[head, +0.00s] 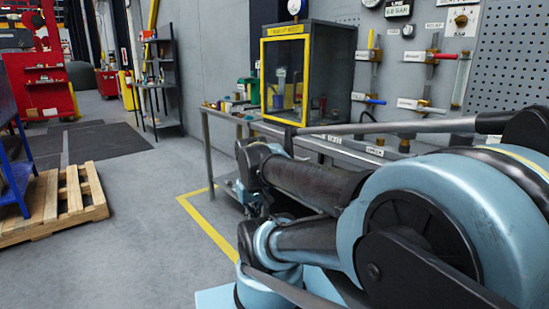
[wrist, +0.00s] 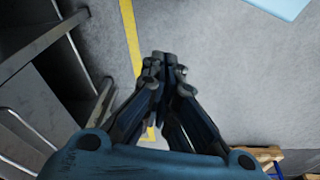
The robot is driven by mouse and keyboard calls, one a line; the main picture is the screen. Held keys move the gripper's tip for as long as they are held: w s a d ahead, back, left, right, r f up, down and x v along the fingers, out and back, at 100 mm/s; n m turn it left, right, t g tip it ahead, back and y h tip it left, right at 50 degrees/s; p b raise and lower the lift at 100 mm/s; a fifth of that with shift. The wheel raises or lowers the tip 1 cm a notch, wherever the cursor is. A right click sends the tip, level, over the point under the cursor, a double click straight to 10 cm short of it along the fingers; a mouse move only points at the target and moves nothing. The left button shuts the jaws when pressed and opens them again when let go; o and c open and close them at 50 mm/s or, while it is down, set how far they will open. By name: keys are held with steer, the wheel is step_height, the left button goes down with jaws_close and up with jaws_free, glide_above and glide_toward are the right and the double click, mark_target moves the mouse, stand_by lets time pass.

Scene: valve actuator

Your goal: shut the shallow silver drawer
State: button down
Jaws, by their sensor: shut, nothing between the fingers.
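My gripper (wrist: 163,62) is shut and empty in the wrist view, its two dark fingers together above the grey floor and beside a yellow floor line. To its left is a grey metal structure (wrist: 40,95) with flat panels and silver bars. A short bar (wrist: 101,103) on it stands close to the gripper's left side, with a visible gap. I cannot tell which part, if any, is the shallow silver drawer. In the head view my arm covers much of the workbench (head: 204,140), and no drawer can be made out.
A yellow-framed cabinet (head: 311,70) stands on the bench. Valves and pipes (head: 432,70) line the wall behind. A wooden pallet (head: 72,200) lies on the floor at left. Open floor (head: 150,215) lies between pallet and bench, with a yellow line (head: 207,222).

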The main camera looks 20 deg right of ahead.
steer(key=w+d+r+n+h, duration=0.2)
steer(key=w+d+n+h, duration=0.15)
steer(key=w, duration=0.55)
steer(key=w+d+r+n+h, duration=0.25)
steer(key=w+d, duration=0.25)
steer(key=w, duration=0.4)
steer(key=w+d+r+n+h, duration=0.2)
steer(key=w+d+r+n, duration=0.15)
steer(key=w, duration=0.55)
steer(key=w+d+f+n+t+h, duration=0.1)
steer(key=w+f+n+h, duration=0.25)
steer(key=w, duration=0.35)
steer(key=w+f+n+t+h, duration=0.2)
steer(key=w+f+n, duration=0.15)
steer(key=w, duration=0.35)
steer(key=w+d+f+n+t+h, duration=0.1)
steer(key=w+f+n+h, duration=0.15)
steer(key=w+n, duration=0.35)
steer(key=w+d+m, duration=0.1)
steer(key=w+d, duration=0.5)
steer(key=d, duration=0.6)
steer(key=shift+d+r+h, duration=0.2)
steer(key=shift+d+h, duration=0.1)
steer(key=shift+d, duration=0.05)
steer(key=shift+w, duration=0.15)
